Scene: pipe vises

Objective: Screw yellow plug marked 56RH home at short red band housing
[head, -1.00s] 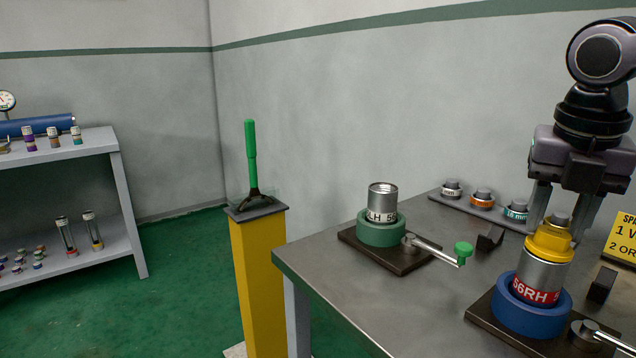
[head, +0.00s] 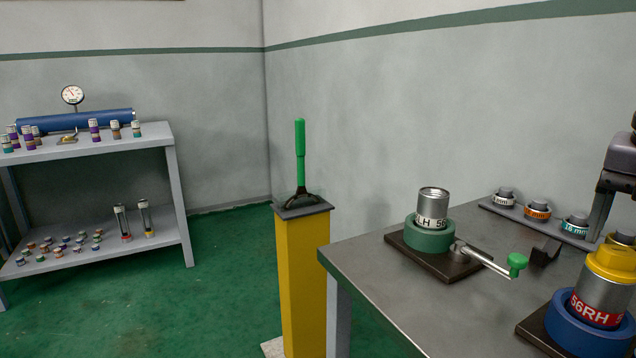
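A short grey housing (head: 604,290) with a red band reading 56RH stands upright in a blue round vise (head: 577,333) at the lower right. A yellow plug (head: 610,263) sits on top of it; I cannot read a marking on the plug or tell how deep it sits. Part of my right gripper (head: 604,207) shows at the right edge, above and behind the plug. One finger reaches down near the rack; the rest is cut off by the frame. My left gripper is out of view.
A green vise (head: 430,235) holds another grey housing (head: 433,204); its green-knobbed handle (head: 517,264) sticks out right. A rack (head: 550,222) holds several plugs behind. A yellow pedestal (head: 301,270) with a green-handled tool (head: 300,150) stands left of the bench. Shelves (head: 95,150) stand far left.

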